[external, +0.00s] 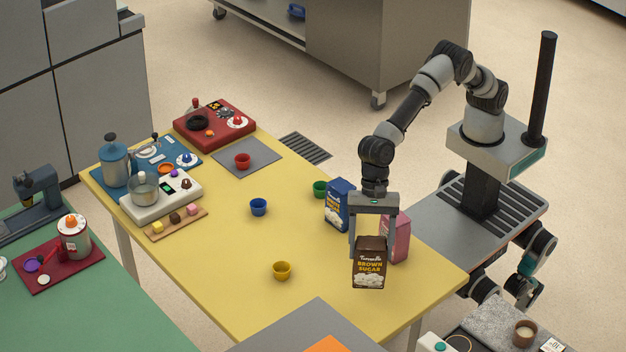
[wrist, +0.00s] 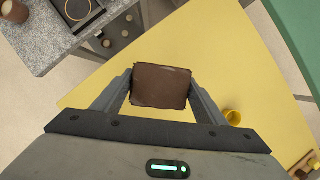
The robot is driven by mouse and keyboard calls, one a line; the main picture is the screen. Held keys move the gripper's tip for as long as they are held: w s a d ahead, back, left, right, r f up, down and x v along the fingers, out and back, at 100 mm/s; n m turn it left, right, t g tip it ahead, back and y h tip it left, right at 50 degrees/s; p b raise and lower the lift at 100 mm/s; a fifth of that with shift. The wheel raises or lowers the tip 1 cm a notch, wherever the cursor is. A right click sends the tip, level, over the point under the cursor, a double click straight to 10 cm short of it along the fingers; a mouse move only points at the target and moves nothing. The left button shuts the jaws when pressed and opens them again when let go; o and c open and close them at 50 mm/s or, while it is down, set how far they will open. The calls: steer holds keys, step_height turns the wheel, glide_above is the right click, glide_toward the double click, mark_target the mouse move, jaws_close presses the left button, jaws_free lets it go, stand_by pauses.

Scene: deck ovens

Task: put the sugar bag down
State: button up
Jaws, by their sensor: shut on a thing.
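The brown sugar bag (external: 369,268) is dark brown with a "Brown Sugar" label and stands upright near the right end of the yellow table (external: 310,255). My gripper (external: 371,246) points down from above and is shut on the bag, one finger on each side. In the wrist view, the bag's brown top (wrist: 161,86) fills the space between the fingers of my gripper (wrist: 161,95). I cannot tell whether the bag's base touches the table or hangs just above it.
A blue bag (external: 338,207) and a pink bag (external: 398,240) stand close behind the brown one. A yellow cup (external: 282,270), a blue cup (external: 258,207) and a green cup (external: 320,188) stand on the table. The table is clear between the yellow cup and the brown bag.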

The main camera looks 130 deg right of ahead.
mark_target(370, 266)
steer(key=shift+f, duration=3.2)
steer(key=o, duration=2.1)
steer(key=shift+f, duration=0.15)
